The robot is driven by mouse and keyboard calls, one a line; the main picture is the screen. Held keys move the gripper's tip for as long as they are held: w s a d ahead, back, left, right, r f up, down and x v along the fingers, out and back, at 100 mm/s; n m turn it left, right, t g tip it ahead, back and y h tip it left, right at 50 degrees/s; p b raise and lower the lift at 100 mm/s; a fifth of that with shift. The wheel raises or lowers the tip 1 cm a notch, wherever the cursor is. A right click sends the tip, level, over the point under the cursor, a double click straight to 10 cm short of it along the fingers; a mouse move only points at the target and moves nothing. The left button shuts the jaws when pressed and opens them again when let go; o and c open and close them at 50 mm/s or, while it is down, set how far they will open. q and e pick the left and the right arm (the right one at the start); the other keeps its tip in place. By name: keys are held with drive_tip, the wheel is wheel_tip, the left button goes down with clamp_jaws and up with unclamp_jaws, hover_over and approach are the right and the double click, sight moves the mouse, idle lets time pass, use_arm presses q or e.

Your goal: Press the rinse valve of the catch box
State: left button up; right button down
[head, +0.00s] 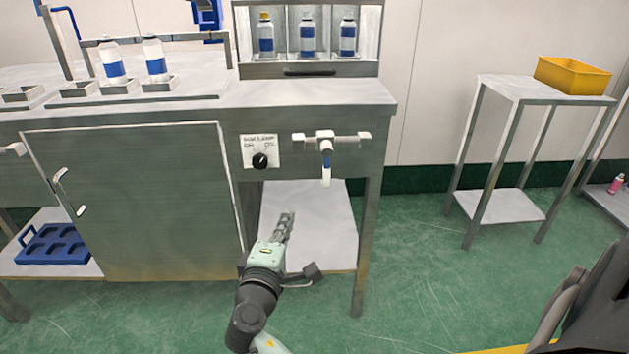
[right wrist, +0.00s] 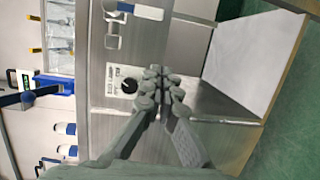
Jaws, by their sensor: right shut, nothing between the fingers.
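A pipe valve with a blue and white lever (head: 326,158) hangs from a short horizontal pipe on the bench front, right of a black knob. I cannot tell for sure that it is the rinse valve. In the right wrist view the lever (right wrist: 140,10) lies at the top edge. My right gripper (head: 287,214) is shut and empty, below and left of the lever and apart from it. In the right wrist view its fingertips (right wrist: 160,75) are together, appearing close to the knob. No part is clearly labelled as the catch box. My left gripper is not in view.
The black knob (head: 260,161) sits on a white label plate. A glass-fronted case (head: 306,69) with 3 bottles stands on the bench. A closed cabinet door (head: 135,205) is left of my right arm. A side table (head: 498,205) with a yellow bin (head: 572,76) stands right.

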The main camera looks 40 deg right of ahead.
sight(326, 164)
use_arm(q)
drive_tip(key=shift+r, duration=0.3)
use_arm(e)
wheel_tip(326, 164, up, 2)
drive_tip(key=shift+w+a+r+h, duration=0.1)
drive_tip(key=shift+w+a+h, duration=0.05)
drive_tip(key=shift+h, duration=0.25)
use_arm(q)
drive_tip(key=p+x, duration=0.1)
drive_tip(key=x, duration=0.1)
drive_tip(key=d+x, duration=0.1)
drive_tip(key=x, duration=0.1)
drive_tip(key=shift+p, duration=0.35)
use_arm(e)
drive_tip(key=w+d, duration=0.5)
drive_tip(key=d, duration=0.5)
drive_tip(key=shift+d, duration=0.3)
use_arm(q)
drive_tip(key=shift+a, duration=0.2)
use_arm(e)
drive_tip(key=shift+d, duration=0.15)
